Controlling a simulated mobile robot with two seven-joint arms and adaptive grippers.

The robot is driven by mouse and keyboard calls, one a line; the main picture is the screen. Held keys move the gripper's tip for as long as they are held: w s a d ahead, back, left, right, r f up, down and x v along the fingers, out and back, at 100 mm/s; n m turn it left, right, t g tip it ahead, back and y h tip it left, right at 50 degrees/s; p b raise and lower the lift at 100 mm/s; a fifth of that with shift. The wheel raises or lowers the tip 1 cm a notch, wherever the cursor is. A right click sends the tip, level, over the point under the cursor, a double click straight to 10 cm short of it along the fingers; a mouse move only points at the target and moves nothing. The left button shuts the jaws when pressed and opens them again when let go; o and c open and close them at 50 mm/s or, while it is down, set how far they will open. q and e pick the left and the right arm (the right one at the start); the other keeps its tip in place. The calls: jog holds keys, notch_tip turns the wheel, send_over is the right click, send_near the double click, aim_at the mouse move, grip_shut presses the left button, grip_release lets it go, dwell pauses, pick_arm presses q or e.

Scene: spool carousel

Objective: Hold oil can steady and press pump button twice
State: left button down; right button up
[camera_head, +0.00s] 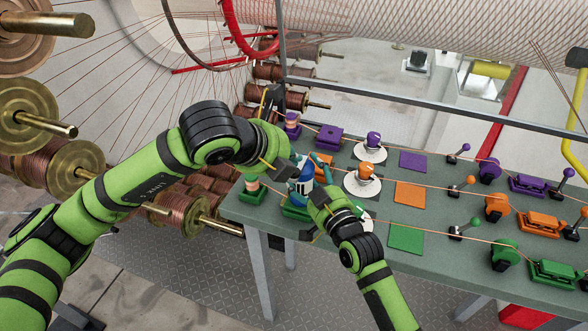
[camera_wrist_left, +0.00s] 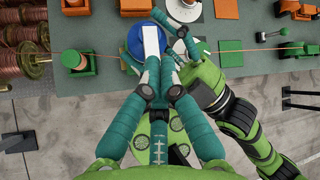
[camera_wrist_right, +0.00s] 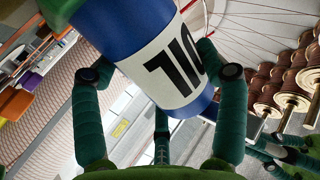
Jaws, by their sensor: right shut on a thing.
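The oil can (camera_head: 304,181) is blue with a white label. It stands near the left end of the green table, partly hidden by my grippers. In the right wrist view the oil can (camera_wrist_right: 170,60) fills the space between the fingers, with its "OIL" lettering showing. My right gripper (camera_head: 322,200) is shut around its body; the gripper also shows in its wrist view (camera_wrist_right: 158,68). My left gripper (camera_wrist_left: 152,72) has its fingers brought together, over the blue top of the can (camera_wrist_left: 133,40) beside a white part. Whether the fingertips touch the pump button cannot be told.
The green table (camera_head: 385,262) holds orange (camera_head: 409,194), purple (camera_head: 412,160) and green (camera_head: 405,238) pads, with small spools, levers and blocks in matching colours. Thin wires run across it. Copper spools (camera_head: 60,165) and a large wire wheel crowd the left and back.

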pick_arm(q)
jog(key=shift+f, duration=0.35)
jog(key=shift+f, duration=0.55)
dwell(0.8)
jog(key=shift+r, duration=0.9)
jog(key=shift+r, duration=2.55)
pick_arm(e)
jog(key=o, duration=1.4)
